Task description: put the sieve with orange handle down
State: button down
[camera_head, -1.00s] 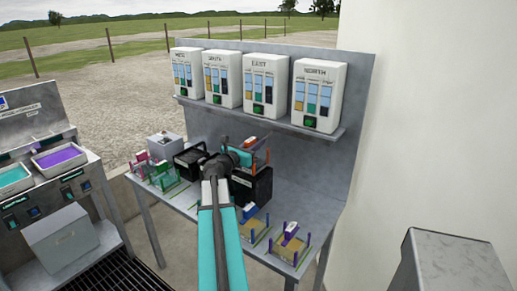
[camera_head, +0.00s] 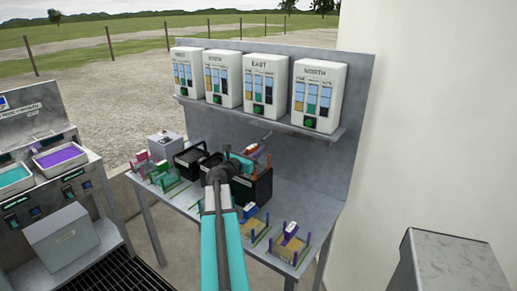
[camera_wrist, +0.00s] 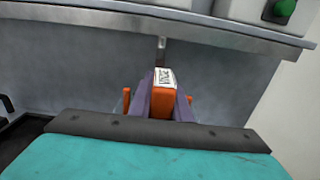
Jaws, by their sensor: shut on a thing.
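My gripper (camera_wrist: 166,98) is shut on the orange handle of the sieve (camera_wrist: 163,104), which carries a white printed label. In the wrist view the handle sits between the two greyish-purple fingers, and a thin dark metal part (camera_wrist: 162,45) extends beyond it. In the head view the sieve's handle (camera_head: 252,148) shows as a small light and orange patch above the black box (camera_head: 262,187) on the bench. Orange uprights (camera_wrist: 126,101) stand on either side of the fingers. The sieve's lower part is hidden, and I cannot tell whether it touches anything.
The grey bench (camera_head: 215,208) has a back panel and a shelf (camera_head: 262,121) bearing several white dispensers. Another black container (camera_head: 190,160) is left of my gripper.

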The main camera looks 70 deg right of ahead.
jog(key=shift+f, duration=0.15)
jog(key=c, duration=1.6)
grip_release()
jog(key=shift+c, duration=0.2)
jog(key=shift+r, duration=0.2)
jog(key=b+v, duration=0.2)
jog(key=v, duration=1)
jog(key=shift+b, duration=0.3)
